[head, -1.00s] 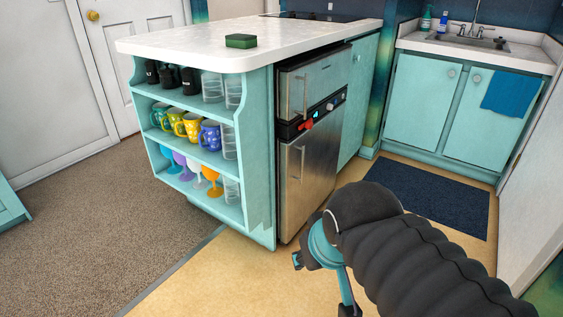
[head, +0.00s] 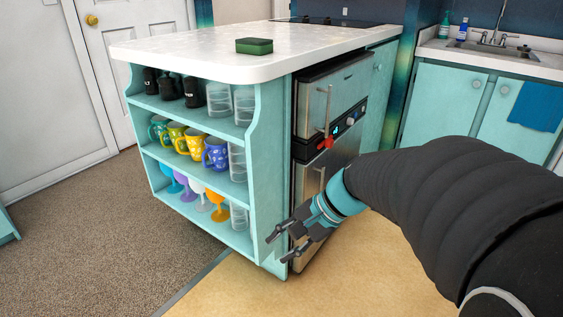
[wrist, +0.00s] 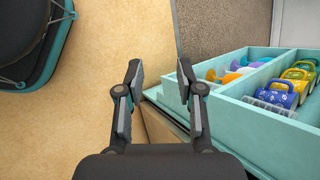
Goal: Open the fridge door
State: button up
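The fridge stands under the island counter, with a stainless steel lower door (head: 312,172) and a smaller upper steel front (head: 345,88). Both look shut. An upright handle (head: 328,110) is on the upper front. The lower handle (head: 321,181) shows just above my wrist. My arm and gripper hide much of the lower door. My gripper (head: 279,248) is open and empty, low in front of the shelf's corner and the fridge's left edge. In the wrist view its fingers (wrist: 158,73) are spread with floor between them. I cannot make out the fridge door there.
Open shelves (head: 252,165) hold mugs, goblets and dark jars left of the fridge. A red item (head: 325,143) is at the fridge's control panel. The tan floor (head: 240,290) in front is clear.

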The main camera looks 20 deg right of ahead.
jog(key=w+d+f+m+t+y+b, duration=0.25)
jog(key=w+d+m+y, duration=0.2)
jog(key=w+m, duration=0.3)
jog(key=m+t+h+b, duration=0.2)
jog(key=m+t+h, duration=0.1)
jog(key=m+t, duration=0.85)
send_near(322, 183)
jog(key=shift+m+g, duration=0.4)
jog(key=x, duration=1)
jog(key=shift+w+d+r, duration=0.1)
jog(key=shift+w+d, duration=0.1)
jog(key=shift+w, duration=0.2)
grip_shut()
